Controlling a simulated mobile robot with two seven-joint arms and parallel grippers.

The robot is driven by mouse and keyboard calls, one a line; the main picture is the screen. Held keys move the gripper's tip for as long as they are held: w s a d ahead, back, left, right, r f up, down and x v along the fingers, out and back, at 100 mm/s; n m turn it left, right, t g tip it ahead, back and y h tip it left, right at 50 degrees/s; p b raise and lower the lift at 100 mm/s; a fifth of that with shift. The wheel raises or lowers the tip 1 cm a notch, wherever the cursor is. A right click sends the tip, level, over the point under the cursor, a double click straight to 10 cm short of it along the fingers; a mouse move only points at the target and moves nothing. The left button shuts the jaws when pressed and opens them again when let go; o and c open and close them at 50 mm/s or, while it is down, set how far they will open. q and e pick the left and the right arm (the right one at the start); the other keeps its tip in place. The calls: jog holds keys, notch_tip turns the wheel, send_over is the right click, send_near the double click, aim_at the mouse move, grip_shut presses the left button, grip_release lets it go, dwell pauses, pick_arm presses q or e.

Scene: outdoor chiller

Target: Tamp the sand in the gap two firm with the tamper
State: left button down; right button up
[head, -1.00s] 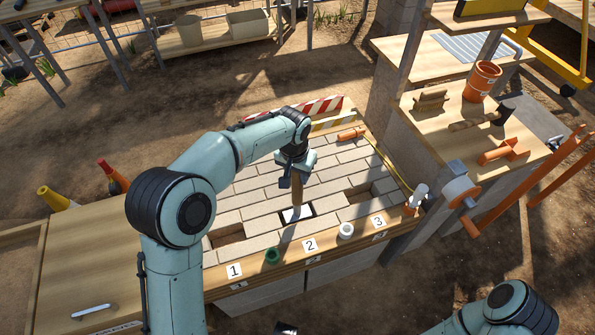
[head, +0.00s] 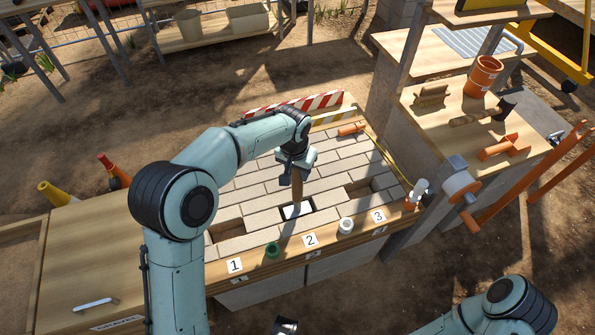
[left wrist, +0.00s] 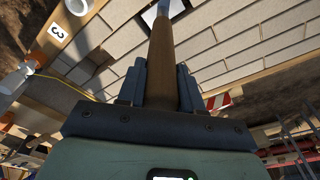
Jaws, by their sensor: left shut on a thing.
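My left gripper (head: 297,172) is shut on the wooden handle of the tamper (head: 298,190) and holds it nearly upright over the paved bench. The tamper's pale metal foot (head: 292,211) is at gap two (head: 309,205), behind the number 2 label (head: 310,240). I cannot tell whether the foot touches the sand, and the sand is not clearly visible. In the left wrist view the tamper's handle (left wrist: 161,60) runs between the fingers (left wrist: 160,85).
Gap one (head: 228,230) and gap three (head: 360,189) are open in the paving. A green cup (head: 272,250) and a white cup (head: 346,226) stand on the front edge. A striped barrier (head: 295,104) lines the back. An orange-handled tool (head: 350,130) lies at the back right.

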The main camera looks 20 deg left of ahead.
pick_arm(q)
jog(key=shift+w+r, duration=0.1)
jog(key=shift+r, duration=0.5)
pick_arm(e)
jog(key=shift+w+r, duration=0.15)
jog(key=shift+r, duration=0.25)
jog(key=shift+f, duration=0.1)
pick_arm(q)
notch_tip(320, 180, down, 5)
jog(key=b, duration=0.2)
jog(key=shift+b, duration=0.4)
jog(key=shift+r+p, duration=0.4)
jog(key=shift+r, duration=0.15)
notch_tip(320, 180, up, 10)
jog(key=p, duration=0.6)
jog(key=shift+p, duration=0.4)
jog(key=a+p, duration=0.2)
jog(key=a, duration=1.1)
pick_arm(e)
jog(key=w+r, duration=0.3)
jog(key=r, duration=0.4)
jog(key=shift+w+r+t, duration=0.3)
jog(key=shift+w+r, duration=0.05)
jog(key=shift+w, duration=0.05)
pick_arm(q)
jog(key=shift+f, duration=0.1)
